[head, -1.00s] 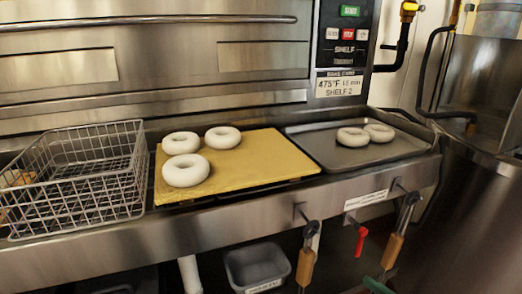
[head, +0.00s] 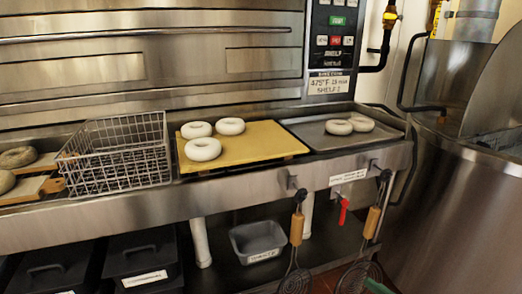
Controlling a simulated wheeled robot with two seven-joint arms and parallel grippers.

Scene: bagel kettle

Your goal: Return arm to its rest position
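Neither of my arms nor grippers shows in the head view. Three pale bagels (head: 203,149) lie on a yellow board (head: 262,145) on the steel counter. Two more pale bagels (head: 339,127) lie touching or overlapping on a dark baking tray (head: 345,143) to the right of the board. An empty-looking wire basket (head: 115,155) stands left of the board. At the far left, darker bagels (head: 18,157) rest on wooden boards (head: 30,189).
A steel oven (head: 160,60) with a control panel (head: 334,35) stands behind the counter. A large steel kettle (head: 455,205) stands at right. Whisk-like tools with wooden handles (head: 297,229) hang from the counter front. A grey bin (head: 258,240) and black lidded bins (head: 140,262) sit below.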

